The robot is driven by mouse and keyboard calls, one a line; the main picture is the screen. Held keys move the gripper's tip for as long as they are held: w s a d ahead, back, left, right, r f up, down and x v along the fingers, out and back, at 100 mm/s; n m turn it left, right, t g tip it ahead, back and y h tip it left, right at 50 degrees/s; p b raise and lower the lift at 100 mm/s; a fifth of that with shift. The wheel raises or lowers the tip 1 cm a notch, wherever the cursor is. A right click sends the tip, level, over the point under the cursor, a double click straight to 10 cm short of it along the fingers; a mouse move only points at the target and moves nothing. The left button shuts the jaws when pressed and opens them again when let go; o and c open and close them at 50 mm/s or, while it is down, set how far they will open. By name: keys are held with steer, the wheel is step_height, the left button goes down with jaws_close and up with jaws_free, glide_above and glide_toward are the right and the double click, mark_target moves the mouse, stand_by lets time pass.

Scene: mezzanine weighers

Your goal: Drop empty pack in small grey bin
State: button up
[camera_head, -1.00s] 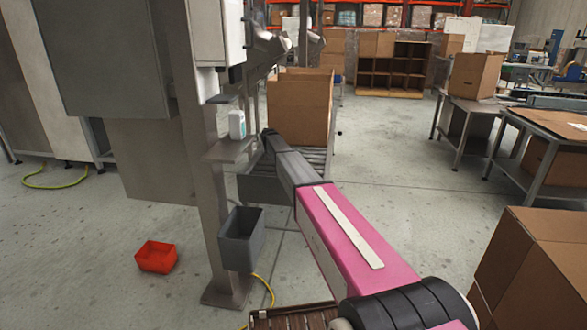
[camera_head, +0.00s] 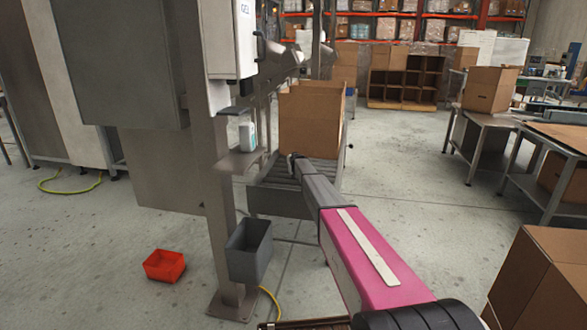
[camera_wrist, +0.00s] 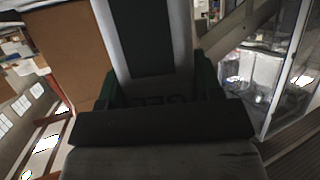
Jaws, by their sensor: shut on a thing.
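The small grey bin (camera_head: 249,251) is an open-topped box at the foot of the grey post, left of my arm in the head view. My gripper (camera_wrist: 155,92) shows in the wrist view with dark green fingers on both sides of a pale thing with a dark strip (camera_wrist: 185,38). It is shut on this thing, which I take to be the pack; its far end runs out of the picture. In the head view my arm reaches forward to the conveyor, right of and beyond the bin. The fingers and held thing cannot be made out there.
A red bin (camera_head: 164,265) lies on the floor left of the post (camera_head: 222,220). A white bottle (camera_head: 247,135) stands on a small shelf on the post. An open carton (camera_head: 311,120) stands on the conveyor by my arm's end. Cartons (camera_head: 545,280) stand at right; middle floor is clear.

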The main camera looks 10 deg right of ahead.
steer(key=shift+d+f, duration=0.15)
steer(key=shift+f, duration=1.95)
steer(key=o, duration=0.5)
steer(key=shift+f, duration=0.15)
steer(key=o, duration=0.4)
